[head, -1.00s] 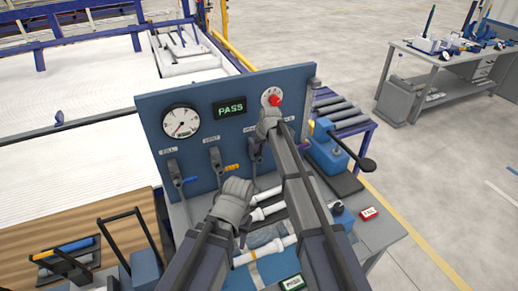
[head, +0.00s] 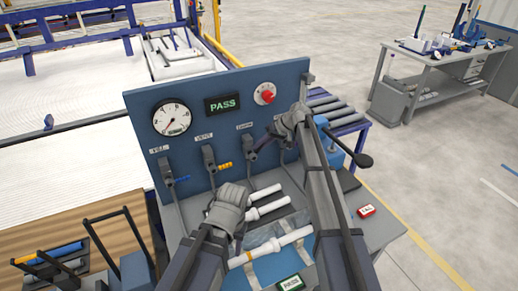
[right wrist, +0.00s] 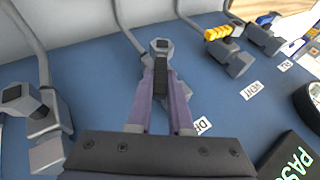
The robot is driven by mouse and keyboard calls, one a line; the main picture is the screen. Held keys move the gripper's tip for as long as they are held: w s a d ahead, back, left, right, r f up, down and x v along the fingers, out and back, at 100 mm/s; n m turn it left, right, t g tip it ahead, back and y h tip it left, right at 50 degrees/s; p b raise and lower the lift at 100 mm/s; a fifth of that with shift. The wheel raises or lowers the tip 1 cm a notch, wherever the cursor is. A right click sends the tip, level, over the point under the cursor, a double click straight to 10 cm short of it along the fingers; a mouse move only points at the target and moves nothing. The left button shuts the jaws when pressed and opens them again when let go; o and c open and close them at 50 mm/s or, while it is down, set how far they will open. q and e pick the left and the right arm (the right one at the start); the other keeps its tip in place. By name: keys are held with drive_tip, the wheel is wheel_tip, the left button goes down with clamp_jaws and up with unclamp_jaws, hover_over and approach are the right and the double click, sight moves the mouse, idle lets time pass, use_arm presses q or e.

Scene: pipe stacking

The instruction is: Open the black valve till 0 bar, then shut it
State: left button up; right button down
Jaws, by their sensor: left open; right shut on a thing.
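The black-handled valve (head: 250,146) is third from the left on the blue panel. In the right wrist view its black handle (right wrist: 161,84) lies between the two purple-grey fingers of my right gripper (right wrist: 163,82), which is shut on it. In the head view my right gripper (head: 264,142) reaches this valve from the right. Its label is partly hidden, with only a "D" legible. The round pressure gauge (head: 172,117) is at the panel's upper left; its exact reading is too small to tell. My left gripper (head: 238,232) is open and empty in front of the panel.
A green "PASS" display (head: 222,105) and a red knob (head: 266,95) are above the valves. The blue-handled valve (head: 167,172) and yellow-handled vent valve (head: 210,159) are left of the black one. White pipes (head: 270,246) lie on the bench below.

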drive_tip(key=shift+d+f, duration=0.1)
idle(0.5)
drive_tip(key=c, duration=0.8)
unclamp_jaws()
drive_tip(key=p+v, duration=0.5)
drive_tip(key=v, duration=0.2)
drive_tip(key=shift+d+r+p, duration=0.3)
drive_tip(key=shift+p, duration=0.05)
